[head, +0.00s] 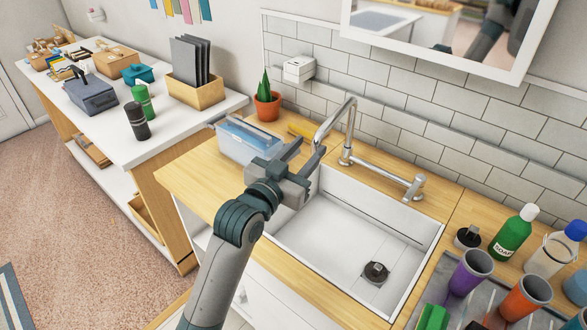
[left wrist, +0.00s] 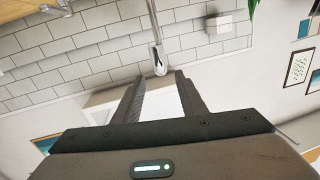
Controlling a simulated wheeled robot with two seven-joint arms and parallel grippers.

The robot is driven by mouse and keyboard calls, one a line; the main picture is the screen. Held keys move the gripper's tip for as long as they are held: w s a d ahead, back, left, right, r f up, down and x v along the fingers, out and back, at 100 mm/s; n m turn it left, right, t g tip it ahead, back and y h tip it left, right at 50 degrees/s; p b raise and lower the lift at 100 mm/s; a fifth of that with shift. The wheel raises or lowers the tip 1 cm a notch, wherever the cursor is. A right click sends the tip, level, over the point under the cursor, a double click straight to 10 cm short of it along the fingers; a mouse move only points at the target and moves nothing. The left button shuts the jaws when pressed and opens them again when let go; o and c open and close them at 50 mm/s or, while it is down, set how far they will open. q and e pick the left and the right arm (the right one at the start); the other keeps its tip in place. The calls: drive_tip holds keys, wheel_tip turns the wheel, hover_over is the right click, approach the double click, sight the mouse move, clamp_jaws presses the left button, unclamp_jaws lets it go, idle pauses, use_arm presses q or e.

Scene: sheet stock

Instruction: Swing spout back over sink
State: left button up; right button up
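The chrome faucet (head: 346,135) stands behind the white sink (head: 340,230). Its curved spout points left, with its end near the basin's left edge. A lever handle (head: 413,187) sits to its right. My left gripper (head: 305,148) is at the spout's hanging end, above the sink's left rim. Its fingers are apart. In the left wrist view the spout end (left wrist: 160,62) shows just past the open fingertips (left wrist: 163,75), roughly midway between them. I cannot tell whether a finger touches it. My right gripper is not in view.
A blue-and-clear bin (head: 248,138) and a potted cactus (head: 267,105) stand left of the faucet. Soap bottles (head: 513,235) and cups (head: 471,272) crowd the right counter. A black drain piece (head: 375,272) lies in the otherwise empty basin. A mirror (head: 440,40) hangs above.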

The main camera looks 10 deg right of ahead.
use_arm(q)
drive_tip(key=shift+b+v, duration=0.55)
drive_tip(key=shift+v, duration=2.15)
